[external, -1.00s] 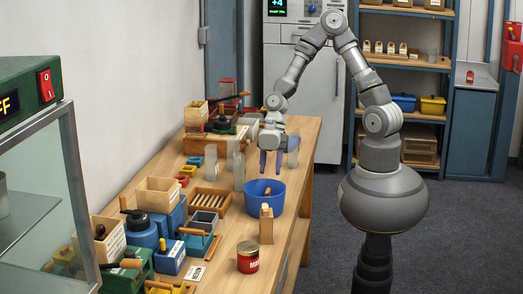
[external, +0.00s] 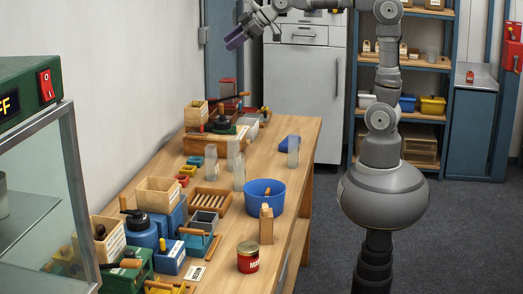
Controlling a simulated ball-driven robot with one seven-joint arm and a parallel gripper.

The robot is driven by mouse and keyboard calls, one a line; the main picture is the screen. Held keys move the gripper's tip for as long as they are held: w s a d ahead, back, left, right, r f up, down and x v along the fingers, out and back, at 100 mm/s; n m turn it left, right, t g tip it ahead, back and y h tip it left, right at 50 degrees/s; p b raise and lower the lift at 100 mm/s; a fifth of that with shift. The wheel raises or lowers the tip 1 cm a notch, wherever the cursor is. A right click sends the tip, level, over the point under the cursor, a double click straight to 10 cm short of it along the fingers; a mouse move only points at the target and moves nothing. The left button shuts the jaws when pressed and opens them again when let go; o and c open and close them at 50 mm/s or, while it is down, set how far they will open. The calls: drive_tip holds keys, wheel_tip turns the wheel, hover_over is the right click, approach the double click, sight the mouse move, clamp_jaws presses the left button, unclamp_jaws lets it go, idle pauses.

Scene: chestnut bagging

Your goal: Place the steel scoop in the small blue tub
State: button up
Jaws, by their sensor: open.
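A round blue tub (external: 252,205) stands on the wooden table near its right side. A small brown piece, perhaps a handle, shows inside it; the rest is hidden by the tub wall, and I cannot tell if it is the steel scoop. I cannot make out the steel scoop for certain elsewhere.
A wooden block (external: 266,228) and a red can (external: 247,262) stand in front of the tub. Boxes, trays and jars crowd the left side. The table's right edge is mostly clear.

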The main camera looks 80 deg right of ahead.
drive_tip(key=s+d+r+m+t, duration=0.1)
drive_tip(key=s+r+m, duration=0.1)
drive_tip(key=r, duration=0.5)
drive_tip(key=s+d+r+m+t, duration=0.2)
drive_tip(key=s+r, duration=0.2)
drive_tip(key=r, duration=0.4)
drive_tip(key=s+d+r+m+t+h, duration=0.1)
drive_tip(key=s+r+m+t, duration=0.1)
drive_tip(key=r, duration=0.5)
drive_tip(key=shift+s+d+r, duration=0.25)
drive_tip(key=shift+s, duration=0.4)
